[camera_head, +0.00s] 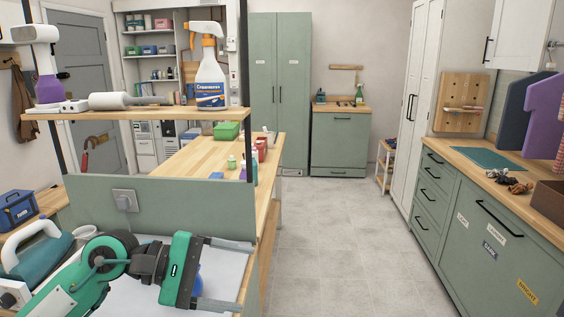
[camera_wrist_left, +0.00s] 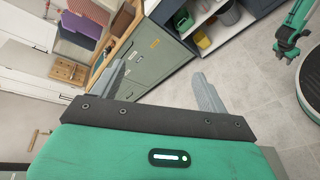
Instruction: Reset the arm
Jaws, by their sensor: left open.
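My left gripper (camera_head: 243,275) is at the lower left in the head view, over a pale surface (camera_head: 135,300) in front of a green panel (camera_head: 90,205). Its two grey fingers are spread wide, with nothing between them. In the left wrist view the open left gripper (camera_wrist_left: 162,85) points out over the floor and a green cabinet (camera_wrist_left: 155,55). A blue object is partly hidden behind its body in the head view. In the left wrist view part of another green arm shows at the upper right, apparently my right one; its jaws are too small to read.
A shelf (camera_head: 150,114) with a spray bottle (camera_head: 210,82) stands above the panel. A wooden table (camera_head: 205,160) lies beyond. A green counter unit (camera_head: 480,225) runs along the right. The tiled floor (camera_head: 330,230) between is clear.

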